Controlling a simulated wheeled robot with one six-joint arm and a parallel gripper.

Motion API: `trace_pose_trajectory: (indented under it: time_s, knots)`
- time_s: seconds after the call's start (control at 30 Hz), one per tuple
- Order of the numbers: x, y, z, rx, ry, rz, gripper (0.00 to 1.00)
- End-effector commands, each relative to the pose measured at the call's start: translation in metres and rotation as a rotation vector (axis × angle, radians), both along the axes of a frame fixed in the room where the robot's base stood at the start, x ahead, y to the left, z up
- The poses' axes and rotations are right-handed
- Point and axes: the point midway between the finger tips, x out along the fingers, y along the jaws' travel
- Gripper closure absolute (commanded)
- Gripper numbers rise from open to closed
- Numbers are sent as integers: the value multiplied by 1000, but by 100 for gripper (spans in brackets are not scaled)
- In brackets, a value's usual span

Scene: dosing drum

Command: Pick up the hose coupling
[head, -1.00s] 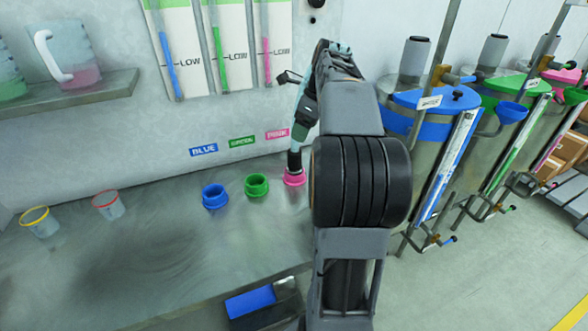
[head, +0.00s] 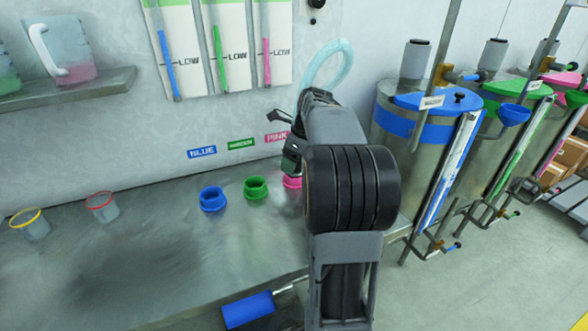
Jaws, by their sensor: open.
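A pale blue hose (head: 338,62) loops up behind my arm at the back of the bench. Its lower end and the coupling are hidden behind my wrist, so I cannot tell how the coupling sits. A pink collar (head: 291,182) on the bench shows only in part, beside my arm. My gripper (head: 290,160) is low over the pink collar, pointing down, and open. My arm covers much of the jaws, and I cannot tell whether they are around the coupling or beside it.
A green collar (head: 256,188) and a blue collar (head: 212,199) stand left of the pink one. Two cups, yellow-rimmed (head: 31,224) and red-rimmed (head: 102,207), are farther left. A blue-lidded drum (head: 425,110) stands close right. The bench's front left is clear.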

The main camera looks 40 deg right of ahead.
Motion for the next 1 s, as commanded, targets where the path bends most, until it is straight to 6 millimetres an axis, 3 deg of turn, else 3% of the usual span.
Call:
trace_pose_trajectory:
  time_s: [0.1,0.3,0.9,1.0]
  knots:
    - [2,1,-9,-1,0,0,26]
    - [2,1,-9,-1,0,0,27]
    - [2,1,-9,-1,0,0,85]
    - [2,1,-8,-2,-2,-1,90]
